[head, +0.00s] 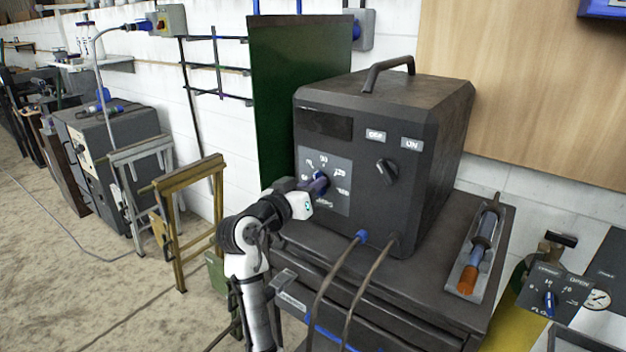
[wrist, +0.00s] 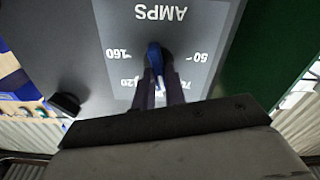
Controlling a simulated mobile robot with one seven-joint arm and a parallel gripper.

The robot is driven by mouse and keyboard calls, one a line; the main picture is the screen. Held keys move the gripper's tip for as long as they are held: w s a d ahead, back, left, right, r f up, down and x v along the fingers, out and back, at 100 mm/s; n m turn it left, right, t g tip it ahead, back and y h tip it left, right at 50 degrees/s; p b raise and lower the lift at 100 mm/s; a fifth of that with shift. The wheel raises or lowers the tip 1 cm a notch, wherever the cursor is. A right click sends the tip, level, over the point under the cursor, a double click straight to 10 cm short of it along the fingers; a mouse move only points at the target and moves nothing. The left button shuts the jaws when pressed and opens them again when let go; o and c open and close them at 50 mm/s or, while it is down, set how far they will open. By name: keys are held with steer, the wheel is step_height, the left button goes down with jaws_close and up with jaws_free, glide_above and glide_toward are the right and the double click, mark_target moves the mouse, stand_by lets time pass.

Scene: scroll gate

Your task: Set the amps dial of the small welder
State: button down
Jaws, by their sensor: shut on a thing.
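The small welder (head: 395,135) is a dark box with a top handle, standing on a dark cabinet. Its amps dial (wrist: 154,58) is a blue knob on a grey scale plate (head: 338,207) at the left of the front face. In the wrist view the plate reads AMPS, with 50 and 160 on either side of the knob; the numbers appear upside down. My gripper (wrist: 160,90) is shut on the blue knob, one finger on each side. The fingers hide part of the scale, so I cannot tell the exact setting. In the head view my gripper (head: 312,187) covers part of the dial.
A black off/on switch (head: 387,171) sits right of the dial. Two cables (head: 335,285) hang from the welder's lower front. A torch in a tray (head: 478,250) lies on the cabinet's right side. A gas bottle with a flow panel (head: 550,292) stands at the lower right.

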steer(key=shift+w+a+f+n+p, duration=0.1)
steer(key=shift+n+p, duration=1.75)
steer(key=shift+n, duration=1.35)
steer(key=c, duration=1.5)
jaws_free()
steer(key=shift+o, duration=0.2)
steer(key=b+v, duration=0.4)
steer(key=v, duration=1)
